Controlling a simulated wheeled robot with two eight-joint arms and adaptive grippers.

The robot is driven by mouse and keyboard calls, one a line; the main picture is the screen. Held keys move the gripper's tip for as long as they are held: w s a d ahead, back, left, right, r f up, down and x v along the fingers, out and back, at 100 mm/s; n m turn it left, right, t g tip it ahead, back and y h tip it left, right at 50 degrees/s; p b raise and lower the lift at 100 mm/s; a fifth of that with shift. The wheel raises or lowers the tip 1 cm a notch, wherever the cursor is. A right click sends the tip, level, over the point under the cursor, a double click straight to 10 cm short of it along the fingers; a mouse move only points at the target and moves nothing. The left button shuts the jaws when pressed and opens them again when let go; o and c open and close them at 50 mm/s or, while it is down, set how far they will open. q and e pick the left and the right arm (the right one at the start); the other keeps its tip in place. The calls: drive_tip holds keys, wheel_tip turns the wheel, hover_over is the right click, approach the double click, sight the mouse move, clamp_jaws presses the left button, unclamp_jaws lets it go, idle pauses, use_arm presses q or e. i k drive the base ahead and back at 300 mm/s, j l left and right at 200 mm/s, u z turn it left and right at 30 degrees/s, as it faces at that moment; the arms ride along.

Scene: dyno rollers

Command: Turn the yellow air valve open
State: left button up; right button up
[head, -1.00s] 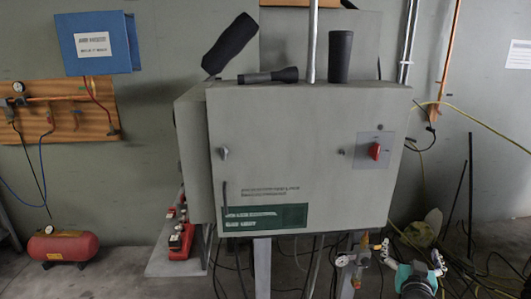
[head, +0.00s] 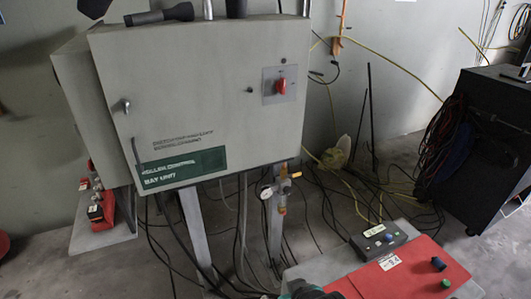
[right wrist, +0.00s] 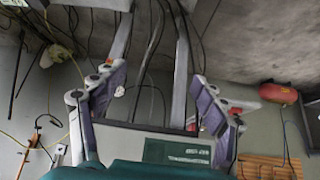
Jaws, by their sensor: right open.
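The air valve with its small yellow handle (head: 295,175) sits on a pipe assembly at the right leg of the grey cabinet, in the head view. A round white gauge (head: 266,193) is just left of it. In the head view only a teal part of my right arm shows at the bottom edge, below and apart from the valve. In the right wrist view my right gripper (right wrist: 158,75) is open and empty, its two fingers spread wide. The valve handle cannot be made out clearly there. My left gripper is not in view.
The grey control cabinet (head: 205,95) stands above the valve, with a red switch (head: 281,87). Loose cables lie on the floor around its legs. A red-topped table (head: 410,275) with a control box (head: 378,241) is at the lower right. A dark cabinet (head: 495,140) stands at right.

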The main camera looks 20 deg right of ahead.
sight(300, 174)
drive_tip(key=i+j+z, duration=0.15)
drive_tip(key=i, duration=0.3)
drive_tip(key=i+j+z, duration=0.1)
drive_tip(key=i, duration=0.4)
drive_tip(key=z, duration=1.95)
